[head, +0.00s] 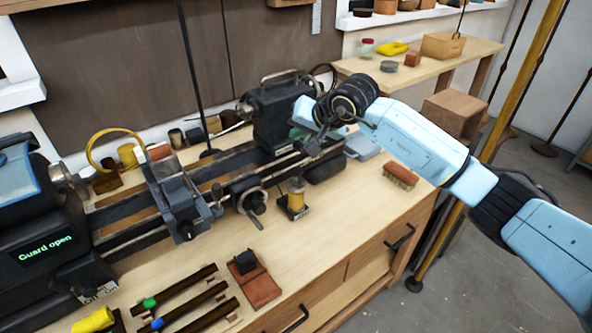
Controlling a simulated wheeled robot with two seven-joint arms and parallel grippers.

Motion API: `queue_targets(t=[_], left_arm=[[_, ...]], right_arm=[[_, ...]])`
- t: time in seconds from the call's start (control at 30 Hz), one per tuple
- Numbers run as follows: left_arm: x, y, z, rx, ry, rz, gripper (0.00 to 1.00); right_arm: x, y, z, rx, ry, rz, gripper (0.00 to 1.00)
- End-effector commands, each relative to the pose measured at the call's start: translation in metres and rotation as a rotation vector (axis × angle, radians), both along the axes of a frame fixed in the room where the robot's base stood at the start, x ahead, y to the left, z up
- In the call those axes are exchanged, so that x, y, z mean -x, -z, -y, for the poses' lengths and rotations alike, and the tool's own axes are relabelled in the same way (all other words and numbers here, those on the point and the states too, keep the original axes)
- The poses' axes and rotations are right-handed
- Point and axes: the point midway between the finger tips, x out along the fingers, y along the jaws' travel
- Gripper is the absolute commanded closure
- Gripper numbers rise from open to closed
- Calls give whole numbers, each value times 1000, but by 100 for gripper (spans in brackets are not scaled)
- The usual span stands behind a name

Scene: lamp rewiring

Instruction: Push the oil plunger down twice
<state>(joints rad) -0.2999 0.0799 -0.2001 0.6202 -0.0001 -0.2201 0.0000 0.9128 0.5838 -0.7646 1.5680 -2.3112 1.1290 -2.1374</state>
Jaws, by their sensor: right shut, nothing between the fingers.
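A small brass-yellow cylinder on a dark square base, which looks like the oil plunger (296,194), stands upright on the bench in front of the lathe. My right gripper (313,149) is shut and empty. It shows above and slightly to the right of the plunger in the head view, in front of the lathe's right end, with a visible gap between them. I cannot tell how far down the plunger's top sits. My left gripper is out of view.
The lathe (120,223) spans the bench behind the plunger, its handwheel (253,201) close to the plunger's left. A screen reads "Guard open". A brush (399,176) lies to the right. A reddish block (257,285) and dark rods (190,303) lie in front.

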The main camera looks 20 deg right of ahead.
Motion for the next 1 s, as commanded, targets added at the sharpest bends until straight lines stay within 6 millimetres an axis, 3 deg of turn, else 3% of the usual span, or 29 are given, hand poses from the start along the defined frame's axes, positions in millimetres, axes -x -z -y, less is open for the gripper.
queue_targets(t=[0.33,0.5,1.0], left_arm=[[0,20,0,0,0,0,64],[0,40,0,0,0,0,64],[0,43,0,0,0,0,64]], right_arm=[[1,52,-1,-1,0,-4,100],[0,72,1,1,1,-1,100],[0,75,0,0,1,-1,100]])
